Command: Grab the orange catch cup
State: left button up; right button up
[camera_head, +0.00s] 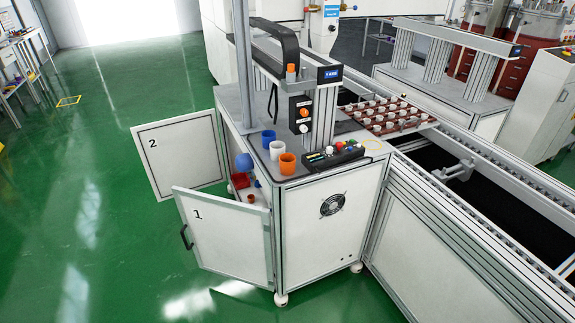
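The orange catch cup (287,164) stands upright on the grey top of the cabinet (240,113), near its front left edge. It is the nearest of three cups in a row. A white cup (277,151) is just behind it, and a blue cup (268,138) is behind that. Nothing covers the orange cup from this view. Neither of my grippers shows in the head view.
A control box with coloured buttons (334,156) lies right of the cups. Cabinet doors 2 (180,160) and 1 (228,235) stand open on the left. A conveyor with a tray of pots (388,114) runs on the right. Green floor is clear in front and left.

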aim_at(286, 161)
jog(key=i+l+u, duration=0.15)
jog(key=i+l, duration=0.15)
jog(key=i+l+u, duration=0.15)
jog(key=l, duration=0.3)
jog(key=i+l+u, duration=0.15)
jog(key=i+l, duration=0.2)
jog(key=l, duration=0.1)
